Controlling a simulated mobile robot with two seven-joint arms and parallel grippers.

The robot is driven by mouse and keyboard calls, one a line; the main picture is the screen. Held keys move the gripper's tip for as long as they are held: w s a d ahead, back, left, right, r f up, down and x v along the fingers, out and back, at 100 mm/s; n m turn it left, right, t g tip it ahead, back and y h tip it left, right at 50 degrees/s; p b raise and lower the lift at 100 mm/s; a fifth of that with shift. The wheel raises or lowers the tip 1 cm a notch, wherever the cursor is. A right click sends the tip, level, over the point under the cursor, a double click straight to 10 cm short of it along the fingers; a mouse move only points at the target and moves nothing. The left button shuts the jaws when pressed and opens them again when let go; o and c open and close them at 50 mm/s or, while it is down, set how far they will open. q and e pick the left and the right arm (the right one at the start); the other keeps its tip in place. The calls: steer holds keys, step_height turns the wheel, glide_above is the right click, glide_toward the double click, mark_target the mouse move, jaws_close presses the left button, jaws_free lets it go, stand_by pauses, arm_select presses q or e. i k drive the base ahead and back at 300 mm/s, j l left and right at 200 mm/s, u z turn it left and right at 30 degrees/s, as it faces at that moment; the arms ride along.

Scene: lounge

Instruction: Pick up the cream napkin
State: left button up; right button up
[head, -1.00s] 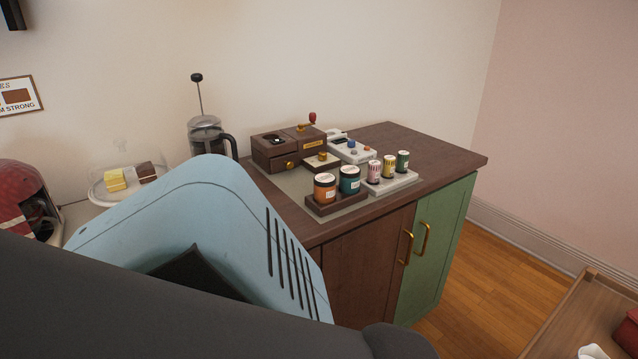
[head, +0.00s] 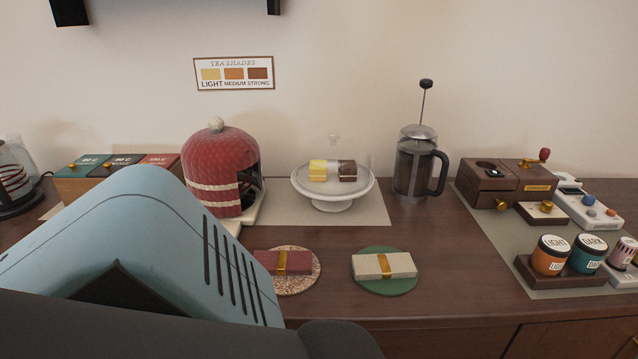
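The cream napkin (head: 403,264) is a folded bundle with a gold band around its middle. It lies on a round green coaster (head: 388,287) near the counter's front edge, right of the picture's centre. Nothing covers it. Neither of my grippers is in view. A blue and dark part of my own arm fills the lower left of the head view, left of the napkin and apart from it in the picture.
A dark red napkin (head: 298,263) with a gold band lies on a speckled round coaster (head: 297,286) to the left. Behind stand a red knitted dome (head: 212,165), a white cake stand (head: 333,200) and a French press (head: 411,170). Jars (head: 551,255) stand at right.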

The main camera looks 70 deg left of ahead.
mark_target(393, 265)
steer(key=u, duration=1.5)
steer(key=i+l+u, duration=0.1)
steer(key=u, duration=0.25)
steer(key=i+l, duration=0.2)
steer(key=l, duration=0.15)
steer(key=j+z, duration=0.15)
steer(key=z, duration=1.6)
steer(key=k, duration=1)
